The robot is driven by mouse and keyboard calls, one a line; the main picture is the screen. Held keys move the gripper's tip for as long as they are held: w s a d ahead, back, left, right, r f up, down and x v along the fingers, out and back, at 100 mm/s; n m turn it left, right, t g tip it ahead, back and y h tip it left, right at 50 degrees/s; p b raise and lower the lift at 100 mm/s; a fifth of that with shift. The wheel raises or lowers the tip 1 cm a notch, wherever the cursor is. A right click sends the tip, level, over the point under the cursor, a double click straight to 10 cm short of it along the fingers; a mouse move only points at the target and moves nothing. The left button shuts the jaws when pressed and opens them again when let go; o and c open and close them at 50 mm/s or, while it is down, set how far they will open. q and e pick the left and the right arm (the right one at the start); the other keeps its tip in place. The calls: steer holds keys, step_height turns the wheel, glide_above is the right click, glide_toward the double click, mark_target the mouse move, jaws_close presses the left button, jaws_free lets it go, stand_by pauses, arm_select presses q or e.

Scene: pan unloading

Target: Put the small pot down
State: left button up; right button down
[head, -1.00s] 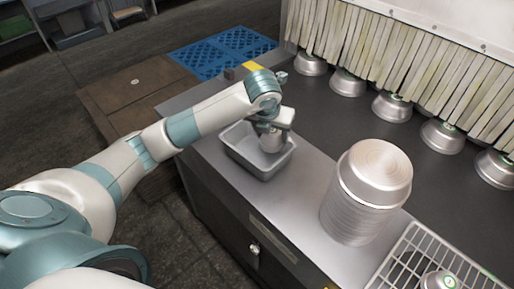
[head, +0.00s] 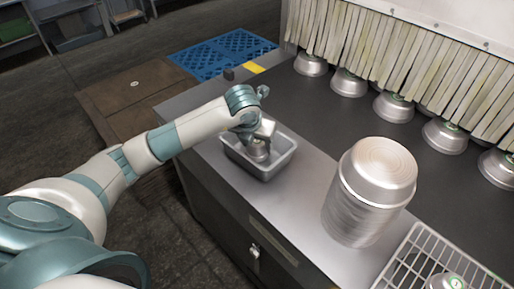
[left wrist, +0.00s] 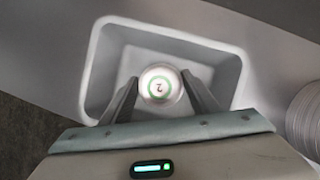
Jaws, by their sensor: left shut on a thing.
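The small pot (left wrist: 160,84) is a silvery round thing with a green ring and a number 2 on its top. My left gripper (left wrist: 158,100) is shut on it, with one finger on each side in the left wrist view. In the head view the left gripper (head: 262,140) points down into a grey rectangular bin (head: 270,172), and the pot (head: 257,152) shows just under it, inside the bin's outline. The bin (left wrist: 112,62) looks otherwise empty in the left wrist view. I cannot tell whether the pot touches the bin's floor. My right gripper is not in view.
A tall stack of silvery pans (head: 368,195) stands on the counter right of the bin. A wire rack (head: 425,262) with a pot lies at the lower right. Several pans (head: 394,105) sit along the strip curtain (head: 400,50) on the dark surface behind.

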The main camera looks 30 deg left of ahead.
arm_select(q)
steer(key=shift+f, duration=0.7)
steer(key=shift+f, duration=0.1)
steer(key=o, duration=1.1)
steer(key=shift+c, duration=0.2)
steer(key=shift+r, duration=0.25)
